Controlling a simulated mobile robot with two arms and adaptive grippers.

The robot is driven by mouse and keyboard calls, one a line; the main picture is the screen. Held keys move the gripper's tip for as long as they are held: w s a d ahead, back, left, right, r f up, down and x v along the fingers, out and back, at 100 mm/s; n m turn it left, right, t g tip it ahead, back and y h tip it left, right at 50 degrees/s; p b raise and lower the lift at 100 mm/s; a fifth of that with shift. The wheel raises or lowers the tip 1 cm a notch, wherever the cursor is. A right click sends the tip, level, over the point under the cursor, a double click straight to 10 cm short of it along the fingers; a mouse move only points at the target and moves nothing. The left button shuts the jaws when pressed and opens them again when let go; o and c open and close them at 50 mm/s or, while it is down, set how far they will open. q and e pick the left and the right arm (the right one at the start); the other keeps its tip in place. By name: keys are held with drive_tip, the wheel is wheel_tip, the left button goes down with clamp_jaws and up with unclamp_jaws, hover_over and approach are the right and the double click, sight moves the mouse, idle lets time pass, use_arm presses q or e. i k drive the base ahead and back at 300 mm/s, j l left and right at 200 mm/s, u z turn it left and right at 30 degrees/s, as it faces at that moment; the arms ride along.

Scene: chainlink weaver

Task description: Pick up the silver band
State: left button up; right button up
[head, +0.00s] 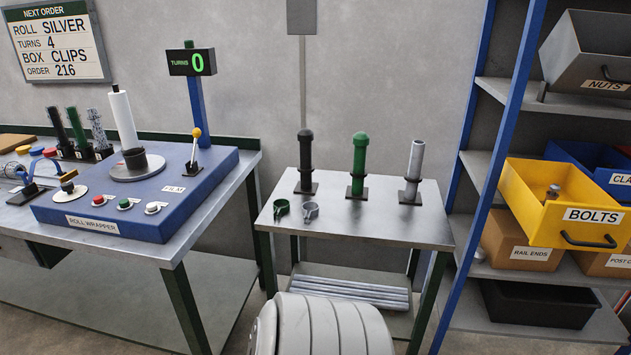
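The silver band (310,211), a small grey ring with a tab, lies on the small metal table (390,233) near its front left edge. Neither of my grippers is in the head view, and nothing covers the silver band.
The blue roll wrapper (150,200) stands on the bench at left, with a gap before the small table. A shelf with an open yellow bolts drawer (540,208) is at right. Silver tubes (350,292) lie on the table's lower shelf. The small table's front right is clear.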

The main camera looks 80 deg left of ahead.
sight(313, 213)
drive_tip(key=u, duration=2.9)
